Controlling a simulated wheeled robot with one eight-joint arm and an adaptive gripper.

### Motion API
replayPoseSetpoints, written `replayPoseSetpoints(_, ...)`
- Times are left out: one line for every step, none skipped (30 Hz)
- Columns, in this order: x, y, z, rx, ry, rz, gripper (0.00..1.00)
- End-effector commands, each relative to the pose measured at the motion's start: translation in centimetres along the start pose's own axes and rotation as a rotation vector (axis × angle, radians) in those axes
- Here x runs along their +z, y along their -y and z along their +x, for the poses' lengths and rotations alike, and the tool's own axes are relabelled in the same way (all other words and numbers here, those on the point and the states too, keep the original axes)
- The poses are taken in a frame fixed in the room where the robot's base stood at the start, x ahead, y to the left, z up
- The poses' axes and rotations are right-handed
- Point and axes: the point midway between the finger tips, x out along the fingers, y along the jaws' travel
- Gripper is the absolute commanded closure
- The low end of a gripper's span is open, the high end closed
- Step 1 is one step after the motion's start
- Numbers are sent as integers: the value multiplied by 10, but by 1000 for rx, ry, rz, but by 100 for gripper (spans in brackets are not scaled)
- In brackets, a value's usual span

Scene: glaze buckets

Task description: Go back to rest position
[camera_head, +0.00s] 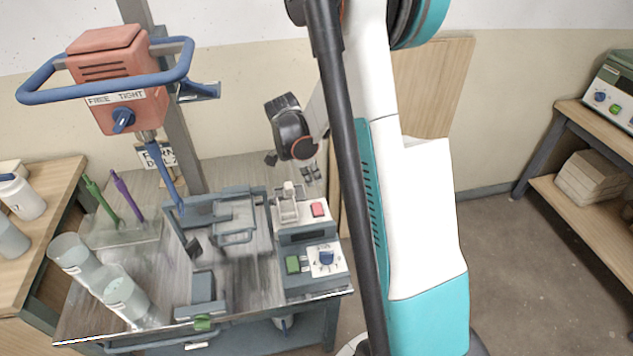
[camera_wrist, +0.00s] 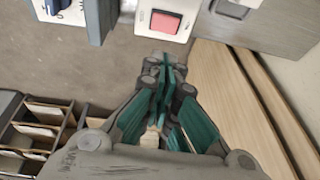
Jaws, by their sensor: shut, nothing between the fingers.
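My gripper (camera_head: 312,173) hangs behind the dark column, above the back right part of the steel bench (camera_head: 130,225). In the wrist view its teal-padded fingers (camera_wrist: 165,75) are together, with nothing between them. The control box (camera_head: 318,262) with a red button, a green button and a blue knob stands on the bench just below and in front of the gripper. The red button also shows in the wrist view (camera_wrist: 165,22), beyond the fingertips and apart from them.
An orange mixer head (camera_head: 112,85) with a blue ring handle stands on a post at left. Clear cups (camera_head: 125,295) stand at the bench's front left. Green and purple tools stand in a holder (camera_head: 125,228). A shelf (camera_head: 590,215) is at right; the floor (camera_head: 520,270) between is clear.

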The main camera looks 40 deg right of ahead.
Motion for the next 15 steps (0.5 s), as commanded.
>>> replayPoseSetpoints(0, -1, -6, 0, 0, 0, 100)
replayPoseSetpoints(0, -1, -8, 0, 0, 0, 100)
replayPoseSetpoints(0, -1, -9, 0, 0, 0, 100)
replayPoseSetpoints(0, -1, -10, 0, 0, 1, 100)
replayPoseSetpoints(0, -1, -11, 0, 0, 1, 100)
replayPoseSetpoints(0, -1, -12, 0, 0, 1, 100)
replayPoseSetpoints(0, -1, -12, 0, 0, 1, 100)
replayPoseSetpoints(0, -1, -12, 0, 0, 1, 100)
replayPoseSetpoints(0, -1, -12, 0, 0, 1, 100)
replayPoseSetpoints(0, -1, -12, 0, 0, 1, 100)
replayPoseSetpoints(0, -1, -11, 0, 0, 1, 100)
replayPoseSetpoints(0, -1, -11, 0, 0, 1, 100)
replayPoseSetpoints(0, -1, -11, 0, 0, 1, 100)
replayPoseSetpoints(0, -1, -11, 0, 0, 1, 100)
replayPoseSetpoints(0, -1, -11, 0, 0, 1, 100)
